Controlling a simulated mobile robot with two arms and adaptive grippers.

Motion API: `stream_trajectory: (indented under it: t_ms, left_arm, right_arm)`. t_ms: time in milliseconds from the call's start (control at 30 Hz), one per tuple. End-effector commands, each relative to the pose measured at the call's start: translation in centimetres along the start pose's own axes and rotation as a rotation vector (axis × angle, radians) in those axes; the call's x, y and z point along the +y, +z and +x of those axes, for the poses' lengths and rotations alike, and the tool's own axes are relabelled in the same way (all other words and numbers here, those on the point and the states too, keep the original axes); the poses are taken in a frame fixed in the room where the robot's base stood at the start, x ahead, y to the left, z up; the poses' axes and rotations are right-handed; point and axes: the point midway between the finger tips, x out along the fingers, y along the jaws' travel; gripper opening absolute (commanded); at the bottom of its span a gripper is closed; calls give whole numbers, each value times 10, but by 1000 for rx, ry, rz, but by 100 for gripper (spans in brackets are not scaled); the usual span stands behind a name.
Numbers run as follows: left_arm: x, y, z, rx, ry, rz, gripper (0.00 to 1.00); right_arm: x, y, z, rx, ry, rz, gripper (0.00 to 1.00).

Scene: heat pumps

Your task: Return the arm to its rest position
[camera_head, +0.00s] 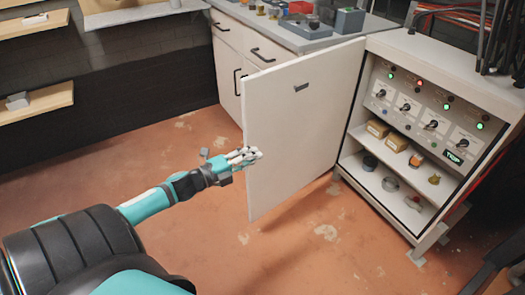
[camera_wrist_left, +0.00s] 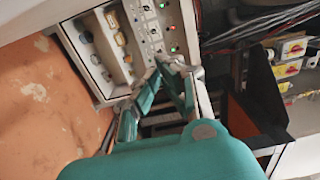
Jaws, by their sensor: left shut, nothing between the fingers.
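My left arm reaches in from the lower left of the head view. Its gripper (camera_head: 246,157) is shut and empty, and appears at the left edge of the open white cabinet door (camera_head: 305,125). I cannot tell whether it touches the door. In the left wrist view the teal gripper (camera_wrist_left: 172,66) has its fingertips together, with the cabinet's control panel (camera_wrist_left: 157,22) behind them. My right gripper is not in view.
The white cabinet (camera_head: 352,172) stands open at the right, with switches, lit lamps and shelves of small parts. A grey-topped counter (camera_head: 300,40) with drawers is behind the door. Wooden wall shelves (camera_head: 35,103) are at the left. Orange floor (camera_head: 330,240) is clear in front.

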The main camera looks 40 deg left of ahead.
Motion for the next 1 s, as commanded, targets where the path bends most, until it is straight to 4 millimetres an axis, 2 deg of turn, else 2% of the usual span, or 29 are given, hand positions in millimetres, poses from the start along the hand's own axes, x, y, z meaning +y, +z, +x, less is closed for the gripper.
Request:
stream_trajectory:
  t_ms: [100,300,633,733,867,967,1000]
  left_arm:
    - [0,4,-23,0,3,-1,0]
    - [0,9,-51,0,0,0,0]
    - [0,11,-59,1,-1,0,0]
    - [7,10,-59,-24,12,-29,0]
    - [44,6,-59,-157,83,-187,0]
    - [94,-8,-64,-329,185,-401,0]
    - [116,-18,-67,-404,233,-497,0]
  right_arm:
    - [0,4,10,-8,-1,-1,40]
    - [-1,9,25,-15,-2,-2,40]
    - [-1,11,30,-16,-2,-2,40]
    - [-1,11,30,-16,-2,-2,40]
    - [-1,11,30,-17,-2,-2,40]
    - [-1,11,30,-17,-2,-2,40]
    - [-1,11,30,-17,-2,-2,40]
